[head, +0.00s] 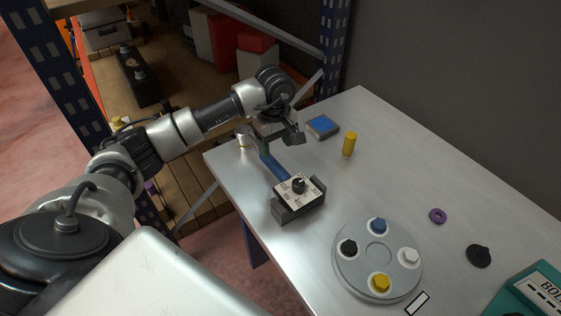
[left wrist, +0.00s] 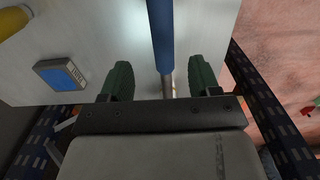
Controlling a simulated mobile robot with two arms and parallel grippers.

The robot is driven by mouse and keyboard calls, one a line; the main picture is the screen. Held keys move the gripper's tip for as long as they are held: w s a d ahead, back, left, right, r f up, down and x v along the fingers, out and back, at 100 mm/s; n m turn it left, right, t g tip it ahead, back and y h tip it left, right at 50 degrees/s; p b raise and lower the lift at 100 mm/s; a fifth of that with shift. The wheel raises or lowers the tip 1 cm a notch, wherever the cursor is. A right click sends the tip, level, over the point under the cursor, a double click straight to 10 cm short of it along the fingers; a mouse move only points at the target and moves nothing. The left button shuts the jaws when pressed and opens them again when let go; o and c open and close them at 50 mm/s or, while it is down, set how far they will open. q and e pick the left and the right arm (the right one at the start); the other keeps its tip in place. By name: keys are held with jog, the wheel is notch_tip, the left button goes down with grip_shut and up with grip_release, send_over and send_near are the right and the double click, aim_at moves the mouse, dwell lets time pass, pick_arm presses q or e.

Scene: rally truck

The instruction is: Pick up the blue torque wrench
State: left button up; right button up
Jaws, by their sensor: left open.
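The torque wrench has a blue handle (head: 273,167) and lies near the table's left edge, its near end at a dark block with a dial. A grey rounded head (head: 245,131) shows at its far end. My left gripper (head: 278,143) is open above the far part of the wrench. In the left wrist view, the blue handle (left wrist: 162,38) and grey shaft run between the two green-padded fingers (left wrist: 161,80), with a gap on each side. The gripper hides part of the shaft in the head view. My right gripper is not in view.
The dial block (head: 300,197) stands at the near end of the wrench. A blue-topped box (head: 323,127) and a yellow cylinder (head: 349,145) stand to the right of the gripper. A round grey tray (head: 345,262) with coloured knobs is nearer. Shelving (head: 330,45) stands behind the table.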

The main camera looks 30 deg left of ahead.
aim_at(275, 162)
pick_arm(q)
jog(key=f, duration=0.3)
jog(key=shift+s+f+p, duration=0.3)
jog(key=shift+f+p, duration=0.1)
jog(key=shift+s+f, duration=0.1)
jog(key=shift+f, duration=0.4)
jog(key=f, duration=0.1)
jog(key=f+p, duration=0.1)
jog(key=f, duration=0.1)
jog(key=f+p, duration=0.1)
jog(key=shift+w+f, duration=0.25)
jog(key=shift+f, duration=0.1)
jog(key=shift+a+f, duration=0.1)
jog(key=shift+f, duration=0.2)
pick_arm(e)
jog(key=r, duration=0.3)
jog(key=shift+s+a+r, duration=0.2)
pick_arm(q)
jog(key=shift+c, duration=0.3)
grip_shut()
